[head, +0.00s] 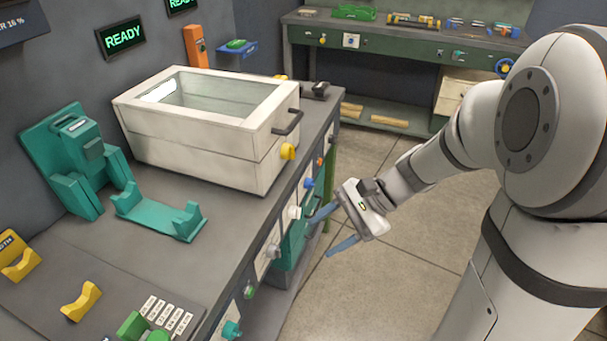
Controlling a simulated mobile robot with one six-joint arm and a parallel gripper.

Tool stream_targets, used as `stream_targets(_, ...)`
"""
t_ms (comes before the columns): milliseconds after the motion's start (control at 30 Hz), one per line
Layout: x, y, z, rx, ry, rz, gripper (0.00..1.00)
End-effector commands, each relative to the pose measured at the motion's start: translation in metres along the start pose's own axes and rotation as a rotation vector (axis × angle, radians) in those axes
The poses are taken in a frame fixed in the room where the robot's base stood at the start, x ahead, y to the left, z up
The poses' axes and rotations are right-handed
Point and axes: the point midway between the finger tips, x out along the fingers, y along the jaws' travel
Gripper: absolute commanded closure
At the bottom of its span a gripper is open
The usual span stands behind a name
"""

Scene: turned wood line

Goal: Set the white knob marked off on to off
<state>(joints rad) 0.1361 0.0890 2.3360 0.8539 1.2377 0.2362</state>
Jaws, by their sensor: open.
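A white knob (295,212) sits on the front face of the workbench, below the top edge and left of my gripper. A second pale, greyish knob (273,251) sits nearer on the same face. Their markings are too small to read, so I cannot tell which one is marked off on or how either is turned. My gripper (321,235) is open and empty, with blue fingers pointing left towards the bench front. Its upper fingertip is close to the white knob; I cannot tell whether they touch.
Blue (309,183), orange (320,161), green (249,291) and teal (232,329) knobs line the same bench front. A white box (205,135) with a dark handle and yellow knob stands on top. A teal machine (80,155) is at left. Open floor lies right of the bench.

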Motion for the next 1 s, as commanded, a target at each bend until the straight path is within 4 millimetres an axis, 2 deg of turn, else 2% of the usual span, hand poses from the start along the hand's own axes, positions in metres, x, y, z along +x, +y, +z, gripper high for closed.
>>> stream_targets(33, 0.023, -0.003, -0.028, 0.097, -0.074, -0.056, 0.46)
stream_targets(200, 0.054, -0.036, -0.094, 0.407, -0.314, -0.282, 0.46)
stream_targets(400, 0.071, -0.058, -0.172, 0.673, -0.521, -0.511, 0.46)
stream_targets(500, 0.073, -0.063, -0.198, 0.748, -0.581, -0.586, 0.46)
stream_targets(667, 0.074, -0.068, -0.216, 0.798, -0.621, -0.642, 0.46)
stream_targets(1000, 0.106, -0.103, -0.203, 0.799, -0.624, -0.643, 0.46)
